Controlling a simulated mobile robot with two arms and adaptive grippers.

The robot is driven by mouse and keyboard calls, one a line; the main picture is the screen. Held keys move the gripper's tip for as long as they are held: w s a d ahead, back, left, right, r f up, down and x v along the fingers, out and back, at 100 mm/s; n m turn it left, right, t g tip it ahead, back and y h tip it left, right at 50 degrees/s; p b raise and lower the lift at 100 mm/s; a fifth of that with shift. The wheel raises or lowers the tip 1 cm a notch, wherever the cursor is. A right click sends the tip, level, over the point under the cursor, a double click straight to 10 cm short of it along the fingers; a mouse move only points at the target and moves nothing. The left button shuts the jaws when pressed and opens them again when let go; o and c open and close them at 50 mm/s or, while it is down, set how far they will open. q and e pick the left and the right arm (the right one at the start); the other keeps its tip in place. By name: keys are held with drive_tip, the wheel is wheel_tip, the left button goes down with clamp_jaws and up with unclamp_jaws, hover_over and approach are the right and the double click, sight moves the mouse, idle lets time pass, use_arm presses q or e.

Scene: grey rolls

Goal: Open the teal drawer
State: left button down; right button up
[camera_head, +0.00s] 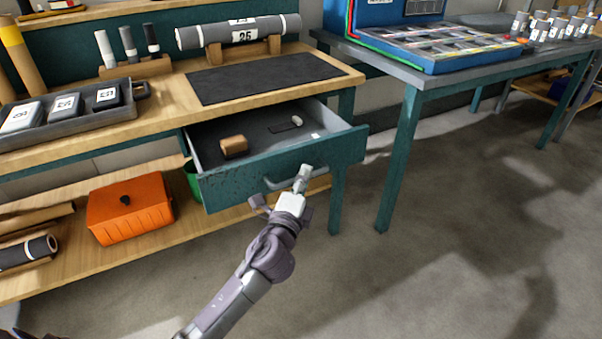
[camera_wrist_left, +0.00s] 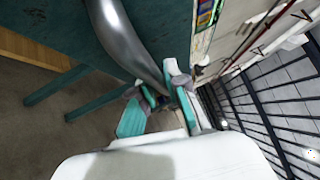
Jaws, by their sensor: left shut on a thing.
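The teal drawer (camera_head: 230,188) stands pulled out from under the wooden workbench in the head view. Inside it lie a small brown block and a few small flat items. Its grey bar handle (camera_head: 272,184) is on the front face. My left gripper (camera_head: 287,187) is at the right part of the handle and shut on it. In the left wrist view the curved metal handle (camera_wrist_left: 125,40) runs down to the fingers of my left gripper (camera_wrist_left: 165,97), with the teal drawer front behind it. My right gripper is not in view.
The workbench top holds a dark mat (camera_head: 262,78), a grey roll (camera_head: 238,32) on a stand and a tray (camera_head: 70,115). An orange box (camera_head: 130,208) sits on the lower shelf. A second table (camera_head: 450,75) stands to the right. The floor in front is clear.

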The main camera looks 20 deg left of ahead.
use_arm(q)
drive_tip(key=c, duration=1.2)
unclamp_jaws()
drive_tip(key=s, duration=0.4)
drive_tip(key=s+f, duration=0.1)
drive_tip(key=s, duration=0.7)
drive_tip(key=shift+d+f, duration=0.35)
drive_tip(key=shift+d, duration=0.05)
drive_tip(key=shift+w, duration=0.1)
